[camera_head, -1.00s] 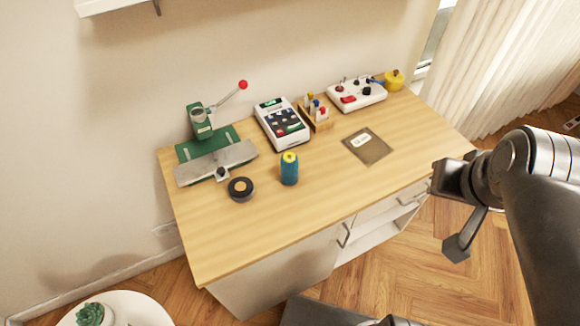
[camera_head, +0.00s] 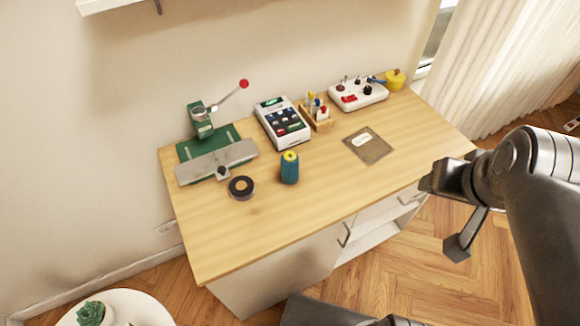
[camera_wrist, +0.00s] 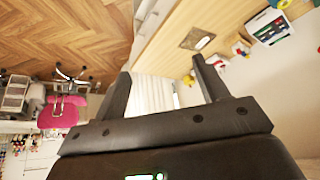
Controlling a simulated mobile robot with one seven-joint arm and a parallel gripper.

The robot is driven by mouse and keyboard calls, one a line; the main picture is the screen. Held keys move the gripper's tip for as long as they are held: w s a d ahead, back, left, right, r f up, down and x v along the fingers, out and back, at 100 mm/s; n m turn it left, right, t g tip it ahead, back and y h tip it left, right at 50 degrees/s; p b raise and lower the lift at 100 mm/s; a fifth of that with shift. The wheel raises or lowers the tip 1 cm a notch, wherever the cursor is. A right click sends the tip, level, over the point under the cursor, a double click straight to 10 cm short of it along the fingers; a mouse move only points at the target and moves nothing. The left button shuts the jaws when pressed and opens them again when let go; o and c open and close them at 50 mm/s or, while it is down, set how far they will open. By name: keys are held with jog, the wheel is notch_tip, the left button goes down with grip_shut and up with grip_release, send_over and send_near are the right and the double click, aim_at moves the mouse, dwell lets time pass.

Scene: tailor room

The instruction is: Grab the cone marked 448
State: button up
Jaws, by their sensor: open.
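A blue thread cone (camera_head: 289,168) with a yellow top stands upright on the wooden table (camera_head: 330,195), near its middle. No number on it can be read at this size. My gripper (camera_wrist: 160,82) is open and empty, its two fingers spread apart in the wrist view. In the head view my gripper (camera_head: 432,184) is at the right front edge of the table, well to the right of the cone and apart from it. The cone cannot be made out in the wrist view.
A green press (camera_head: 209,143), a black-and-tan roll (camera_head: 241,187), a keypad device (camera_head: 285,122), a pen holder (camera_head: 317,118), a white control box (camera_head: 357,94), a yellow object (camera_head: 394,79) and a brown labelled sheet (camera_head: 368,146) are on the table. The table's front is clear.

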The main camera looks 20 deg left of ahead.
jog(key=m+g+h, duration=0.1)
jog(key=m, duration=0.2)
send_over(291, 159)
jog(key=s+a, duration=0.2)
notch_tip(291, 159, down, 14)
jog(key=x, duration=1)
jog(key=shift+s+d+f, duration=0.15)
jog(key=shift+d+f, duration=0.2)
jog(key=shift+f, duration=0.05)
jog(key=shift+c, duration=0.5)
jog(key=c, duration=1)
jog(key=shift+r, duration=0.1)
